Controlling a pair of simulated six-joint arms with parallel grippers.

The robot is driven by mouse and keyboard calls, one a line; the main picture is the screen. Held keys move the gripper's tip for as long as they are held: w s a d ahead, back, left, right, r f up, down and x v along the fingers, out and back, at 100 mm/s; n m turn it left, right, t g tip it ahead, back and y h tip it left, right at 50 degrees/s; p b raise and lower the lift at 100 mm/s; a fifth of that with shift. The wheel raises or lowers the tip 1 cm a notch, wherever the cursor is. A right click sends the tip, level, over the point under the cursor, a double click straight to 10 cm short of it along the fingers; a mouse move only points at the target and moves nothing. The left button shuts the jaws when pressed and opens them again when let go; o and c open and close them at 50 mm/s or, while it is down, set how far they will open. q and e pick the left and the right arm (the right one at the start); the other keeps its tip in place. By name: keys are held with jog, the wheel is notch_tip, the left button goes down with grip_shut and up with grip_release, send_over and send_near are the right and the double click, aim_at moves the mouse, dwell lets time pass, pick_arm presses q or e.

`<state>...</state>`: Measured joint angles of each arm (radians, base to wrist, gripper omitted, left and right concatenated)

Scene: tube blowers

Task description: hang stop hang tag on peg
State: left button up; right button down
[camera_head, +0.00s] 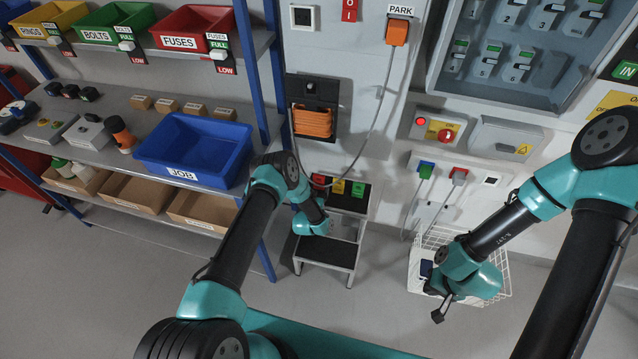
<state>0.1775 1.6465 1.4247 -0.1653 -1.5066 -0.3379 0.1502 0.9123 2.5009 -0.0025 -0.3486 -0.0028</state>
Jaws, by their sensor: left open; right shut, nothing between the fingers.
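Small red (319,180), yellow (338,187) and green (357,190) tag-like pieces lie on the dark top of a small step stand (349,203). Their lettering is too small to read, so I cannot tell which one is the stop tag. A dark wall panel (312,86) with a small knob or peg sits above an orange coil. My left gripper (318,229) is at the stand, just below the red piece; its fingers are mostly hidden by its wrist. My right gripper (438,306) is shut and empty, low in front of the white wire basket.
A blue JOB bin (196,150) stands on the shelf at left, near my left arm. An orange PARK plug (397,32) trails a grey cable down the wall. The white wire basket (497,283) is behind my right gripper. The floor in front is clear.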

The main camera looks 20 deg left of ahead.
aim_at(319, 182)
pick_arm(q)
jog(key=shift+w, duration=1.1)
jog(key=shift+c, duration=0.5)
jog(key=c, duration=0.9)
